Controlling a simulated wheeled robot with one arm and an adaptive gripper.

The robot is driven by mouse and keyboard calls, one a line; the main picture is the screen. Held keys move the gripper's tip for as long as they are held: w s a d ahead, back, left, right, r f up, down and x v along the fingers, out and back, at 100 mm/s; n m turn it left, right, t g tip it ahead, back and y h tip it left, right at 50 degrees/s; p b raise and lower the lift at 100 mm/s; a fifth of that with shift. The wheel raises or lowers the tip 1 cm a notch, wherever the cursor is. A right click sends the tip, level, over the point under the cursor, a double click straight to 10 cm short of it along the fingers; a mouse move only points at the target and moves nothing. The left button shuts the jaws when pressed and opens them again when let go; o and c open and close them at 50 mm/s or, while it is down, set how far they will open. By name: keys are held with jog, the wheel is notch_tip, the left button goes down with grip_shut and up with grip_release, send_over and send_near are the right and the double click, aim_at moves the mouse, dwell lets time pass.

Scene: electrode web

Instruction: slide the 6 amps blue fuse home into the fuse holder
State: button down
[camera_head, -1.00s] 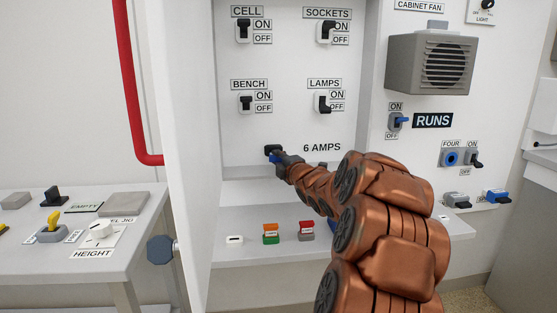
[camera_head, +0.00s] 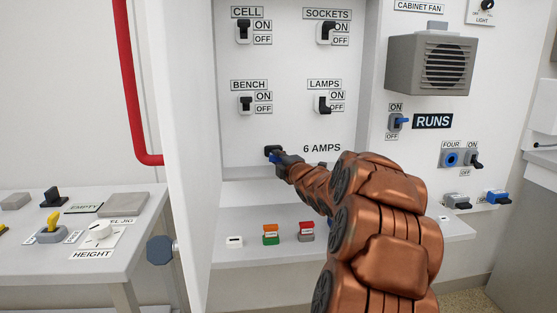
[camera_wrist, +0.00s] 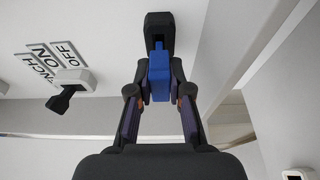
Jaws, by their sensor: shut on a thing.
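The blue fuse (camera_wrist: 159,76) is between the fingertips of my gripper (camera_wrist: 159,88), which is shut on it, in the wrist view. The fuse's narrow end meets the opening of the black fuse holder (camera_wrist: 158,30); some of the narrow blue part still shows below the holder. In the head view the fuse holder (camera_head: 271,150) is on the cabinet's back panel, left of the "6 AMPS" label (camera_head: 322,148). My gripper (camera_head: 277,157) is right at it, and a bit of the blue fuse (camera_head: 273,156) shows between them.
A cabinet shelf (camera_head: 350,233) below holds an orange-and-green fuse (camera_head: 271,234), a red-and-grey fuse (camera_head: 306,231) and a small white piece (camera_head: 234,241). The BENCH switch (camera_head: 245,104) and LAMPS switch (camera_head: 323,104) are above the holder. The cabinet side wall (camera_head: 185,150) stands left.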

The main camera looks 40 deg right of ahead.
jog(key=shift+w+d+p, duration=0.3)
jog(key=shift+w+d, duration=0.5)
jog(key=shift+w, duration=0.25)
jog(key=c, duration=1)
grip_release()
jog(key=v, duration=1.2)
